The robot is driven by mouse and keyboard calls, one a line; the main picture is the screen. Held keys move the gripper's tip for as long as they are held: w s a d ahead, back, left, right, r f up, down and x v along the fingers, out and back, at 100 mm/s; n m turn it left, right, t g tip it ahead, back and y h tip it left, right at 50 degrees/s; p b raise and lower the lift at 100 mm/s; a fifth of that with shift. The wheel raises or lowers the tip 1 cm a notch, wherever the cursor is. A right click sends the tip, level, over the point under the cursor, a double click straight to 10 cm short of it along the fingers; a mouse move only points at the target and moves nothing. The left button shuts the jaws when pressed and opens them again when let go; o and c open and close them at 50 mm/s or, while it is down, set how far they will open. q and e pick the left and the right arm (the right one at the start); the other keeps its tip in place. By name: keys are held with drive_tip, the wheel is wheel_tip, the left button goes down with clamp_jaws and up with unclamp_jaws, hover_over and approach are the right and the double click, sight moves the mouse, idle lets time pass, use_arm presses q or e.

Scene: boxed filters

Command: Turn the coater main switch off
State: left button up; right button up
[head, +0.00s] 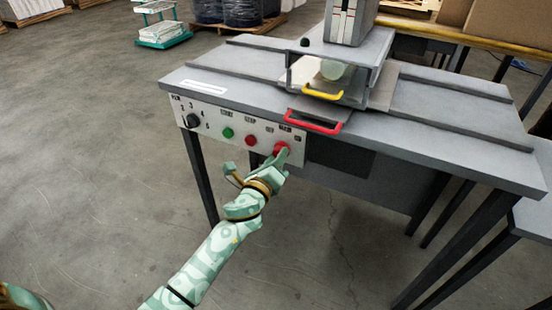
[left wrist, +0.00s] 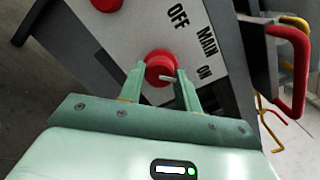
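The coater's main switch is a round red knob (head: 281,148) at the right end of the white control panel on the table's front. My left gripper (head: 280,156) is at the knob. In the left wrist view its fingers (left wrist: 161,74) lie on either side of the knob and appear closed on it. My right gripper is not in view.
The panel also has a black dial (head: 193,121), a green button (head: 228,133) and another red button (head: 250,141). A red handle (head: 313,122) and a yellow handle (head: 322,93) stick out above, to the right. Open floor (head: 90,150) lies left of the table.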

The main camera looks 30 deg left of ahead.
use_arm(q)
drive_tip(key=shift+a+n+g+h+p, duration=0.1)
drive_tip(key=shift+n+g+h+p, duration=0.25)
drive_tip(key=shift+n+p, duration=2.8)
drive_tip(key=shift+a+n+g+h+p, duration=0.15)
drive_tip(key=shift+n+h+p, duration=0.6)
drive_tip(key=shift+n, duration=4.5)
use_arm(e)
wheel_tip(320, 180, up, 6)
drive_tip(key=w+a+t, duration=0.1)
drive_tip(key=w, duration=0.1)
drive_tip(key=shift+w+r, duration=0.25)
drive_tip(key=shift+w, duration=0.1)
use_arm(q)
drive_tip(key=shift+d+y+p, duration=0.1)
drive_tip(key=shift+y+p, duration=0.2)
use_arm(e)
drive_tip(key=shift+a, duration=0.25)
